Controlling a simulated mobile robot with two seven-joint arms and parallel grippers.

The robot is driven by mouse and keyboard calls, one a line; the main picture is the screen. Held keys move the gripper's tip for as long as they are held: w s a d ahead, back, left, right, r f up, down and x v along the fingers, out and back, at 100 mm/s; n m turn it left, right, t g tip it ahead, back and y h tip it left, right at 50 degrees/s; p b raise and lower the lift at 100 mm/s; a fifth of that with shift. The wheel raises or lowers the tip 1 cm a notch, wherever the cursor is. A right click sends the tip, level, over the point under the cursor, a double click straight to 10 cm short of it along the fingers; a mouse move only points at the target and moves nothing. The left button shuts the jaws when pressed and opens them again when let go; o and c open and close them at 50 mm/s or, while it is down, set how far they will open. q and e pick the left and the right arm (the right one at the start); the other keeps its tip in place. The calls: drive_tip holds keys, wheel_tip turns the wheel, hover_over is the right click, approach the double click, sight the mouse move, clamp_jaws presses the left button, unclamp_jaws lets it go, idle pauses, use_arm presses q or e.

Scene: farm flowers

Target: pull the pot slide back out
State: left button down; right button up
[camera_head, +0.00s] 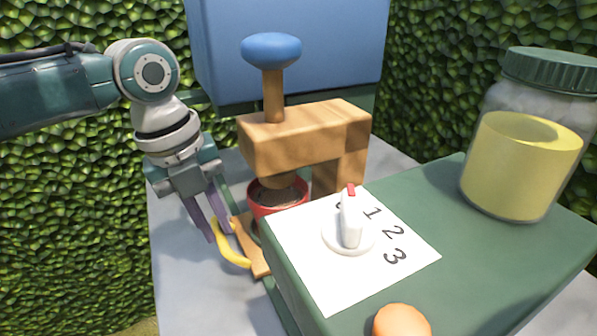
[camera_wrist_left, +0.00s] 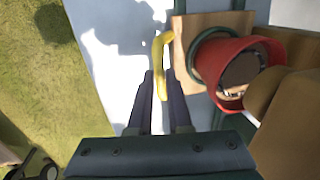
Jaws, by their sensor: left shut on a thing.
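The pot slide is a light wooden board (camera_head: 250,246), also in the left wrist view (camera_wrist_left: 188,40), with a curved yellow handle (camera_head: 234,254) at its left edge. A red pot (camera_head: 259,193) with dark contents sits on the board, beneath the wooden press (camera_head: 300,138) with its blue knob. In the left wrist view the pot (camera_wrist_left: 228,58) stands by a dark green ring on the board. My left gripper (camera_head: 220,234) is shut on the yellow handle (camera_wrist_left: 159,85), its fingers on either side of it. My right gripper is not in view.
A green box (camera_head: 450,290) at right carries a white dial (camera_head: 350,232) on a numbered card, an orange round object (camera_head: 401,322) and a jar (camera_head: 520,160) of yellow content. A blue box (camera_head: 290,50) stands behind. The grey table (camera_head: 185,285) is clear left of the slide.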

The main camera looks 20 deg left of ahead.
sight(228, 255)
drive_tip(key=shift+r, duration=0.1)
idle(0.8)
use_arm(q)
drive_tip(key=s+d+p, duration=0.1)
drive_tip(key=p, duration=0.1)
drive_tip(key=s+d+r+p, duration=0.1)
drive_tip(key=d+p, duration=0.1)
drive_tip(key=shift+s+p, duration=0.3)
drive_tip(key=shift+s, duration=0.1)
drive_tip(key=s+d+p, duration=0.3)
drive_tip(key=d, duration=0.1)
drive_tip(key=shift+s+f, duration=0.15)
drive_tip(key=shift+f, duration=0.15)
drive_tip(key=shift+s+d+f, duration=0.2)
drive_tip(key=shift+d, duration=0.15)
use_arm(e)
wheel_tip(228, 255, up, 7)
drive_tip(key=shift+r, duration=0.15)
use_arm(q)
drive_tip(key=c, duration=0.8)
unclamp_jaws()
drive_tip(key=shift+a, duration=0.1)
drive_tip(key=shift+c, duration=0.2)
drive_tip(key=shift+r, duration=0.1)
